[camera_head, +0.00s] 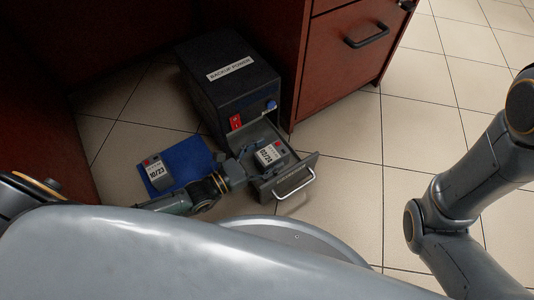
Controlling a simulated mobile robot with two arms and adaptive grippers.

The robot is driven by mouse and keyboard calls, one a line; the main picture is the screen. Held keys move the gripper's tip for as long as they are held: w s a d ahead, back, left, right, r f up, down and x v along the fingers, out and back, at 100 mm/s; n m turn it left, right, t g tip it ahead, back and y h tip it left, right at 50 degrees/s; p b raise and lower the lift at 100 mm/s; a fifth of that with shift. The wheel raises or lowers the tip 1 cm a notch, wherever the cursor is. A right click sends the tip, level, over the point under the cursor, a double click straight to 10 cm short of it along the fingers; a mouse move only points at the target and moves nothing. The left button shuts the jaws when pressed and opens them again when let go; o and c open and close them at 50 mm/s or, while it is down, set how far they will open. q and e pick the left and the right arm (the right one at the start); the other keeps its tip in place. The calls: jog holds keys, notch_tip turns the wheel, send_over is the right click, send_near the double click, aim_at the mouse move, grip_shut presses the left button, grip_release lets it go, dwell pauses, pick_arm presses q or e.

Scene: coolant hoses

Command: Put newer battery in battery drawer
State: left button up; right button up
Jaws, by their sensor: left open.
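A battery labelled 10/23 (157,174) rests on the blue mat (190,151) on the floor. Another battery (268,156), whose small label seems to end in 24, sits in the pulled-out battery drawer (262,183) of the black backup power box (221,92). My left gripper (248,159) is open at the left side of the drawer, close beside the battery there. I cannot tell if it touches the battery. My right gripper is out of view; only links of the right arm show.
A reddish-brown desk with a handled drawer (350,52) stands behind and right of the box. A red switch (236,121) and a blue knob (270,105) are on the box front. The tiled floor (350,170) right of the drawer is clear.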

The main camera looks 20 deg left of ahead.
pick_arm(q)
jog(key=p+v, duration=0.4)
jog(key=v, duration=0.8)
jog(key=shift+c, duration=0.2)
dwell(0.8)
